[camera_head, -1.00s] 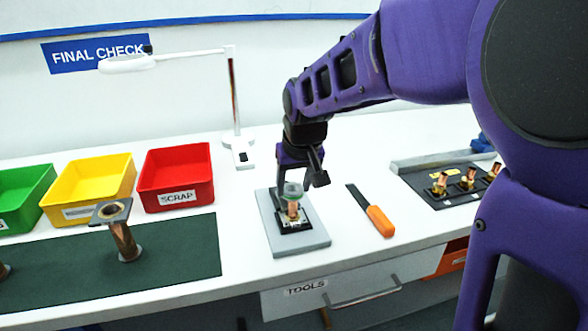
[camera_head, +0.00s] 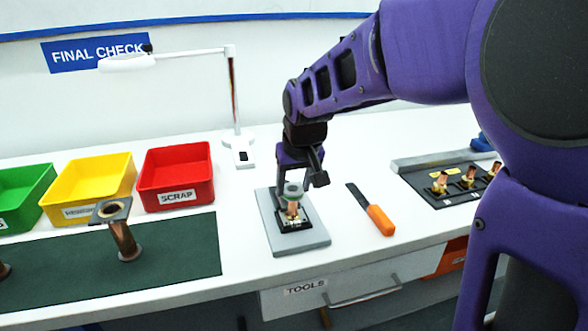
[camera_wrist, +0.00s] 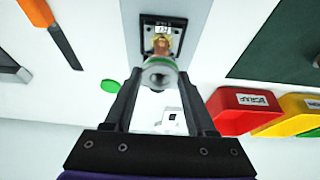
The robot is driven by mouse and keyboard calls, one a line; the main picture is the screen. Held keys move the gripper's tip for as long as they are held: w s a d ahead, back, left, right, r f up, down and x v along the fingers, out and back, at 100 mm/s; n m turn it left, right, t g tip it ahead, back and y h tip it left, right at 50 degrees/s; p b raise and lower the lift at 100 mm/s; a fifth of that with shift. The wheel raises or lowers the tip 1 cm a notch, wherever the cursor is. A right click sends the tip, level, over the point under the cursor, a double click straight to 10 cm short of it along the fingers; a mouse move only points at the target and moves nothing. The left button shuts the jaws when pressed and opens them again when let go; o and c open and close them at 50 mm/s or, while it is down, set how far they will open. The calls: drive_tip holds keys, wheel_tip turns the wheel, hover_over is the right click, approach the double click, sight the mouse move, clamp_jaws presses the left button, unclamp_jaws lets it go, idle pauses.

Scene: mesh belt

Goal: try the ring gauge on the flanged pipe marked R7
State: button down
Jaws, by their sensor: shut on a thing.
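My gripper (camera_head: 300,172) reaches down over the grey plate (camera_head: 318,240) and is shut on the ring gauge (camera_head: 293,188), a grey-green ring. It also shows between the fingers in the wrist view (camera_wrist: 160,75). A short copper pipe (camera_head: 292,209) stands upright in a black holder on that plate, with its brass-coloured flange low down. In the wrist view the pipe (camera_wrist: 163,45) runs from the holder to the ring, which hides its top. I cannot tell whether the ring is around the pipe's end or just above it. A white label (camera_wrist: 162,30) lies by the pipe; its marking is too small to read.
An orange-handled tool (camera_head: 379,220) lies right of the plate. A dark tray (camera_head: 440,197) with several small pipes is further right. Red (camera_head: 176,183), yellow (camera_head: 88,190) and green bins stand left, behind a green mat (camera_head: 180,262) bearing a taller flanged pipe (camera_head: 126,242). A lamp (camera_head: 238,145) stands behind.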

sight(294, 196)
drive_tip(key=shift+f+b, duration=1.15)
drive_tip(key=shift+f, duration=0.55)
drive_tip(key=shift+r, duration=0.15)
idle(0.6)
drive_tip(key=shift+r+p, duration=1.3)
drive_tip(key=shift+r, duration=0.2)
drive_tip(key=shift+r, duration=0.25)
wheel_tip(294, 196, up, 6)
drive_tip(key=p, duration=0.4)
drive_tip(key=shift+f+p, duration=0.1)
drive_tip(key=shift+p, duration=0.3)
